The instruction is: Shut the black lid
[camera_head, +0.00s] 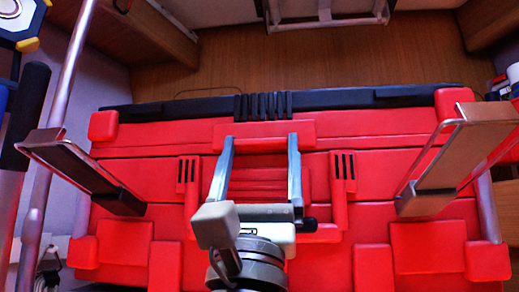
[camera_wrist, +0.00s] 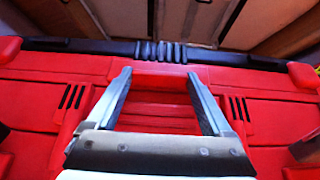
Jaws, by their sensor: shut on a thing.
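A long black strip (camera_head: 180,109) with a ridged middle runs along the back edge of a large red case (camera_head: 120,150). It is the only broad black part of the case that I see, and I cannot tell how far it is tilted as a lid. It also shows in the wrist view (camera_wrist: 90,46). My gripper (camera_head: 262,137) reaches over the middle of the case, its two grey fingers apart with a ridged red part (camera_wrist: 160,110) between them. The fingertips, also in the wrist view (camera_wrist: 159,74), end short of the black strip. The exact contact is hidden.
Metal brackets with dark pads stand at the left (camera_head: 75,170) and right (camera_head: 450,160) of the case. A silver pole (camera_head: 70,80) rises at the left. Wooden floor (camera_head: 340,70) is open behind the case, with a metal frame (camera_head: 325,18) beyond.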

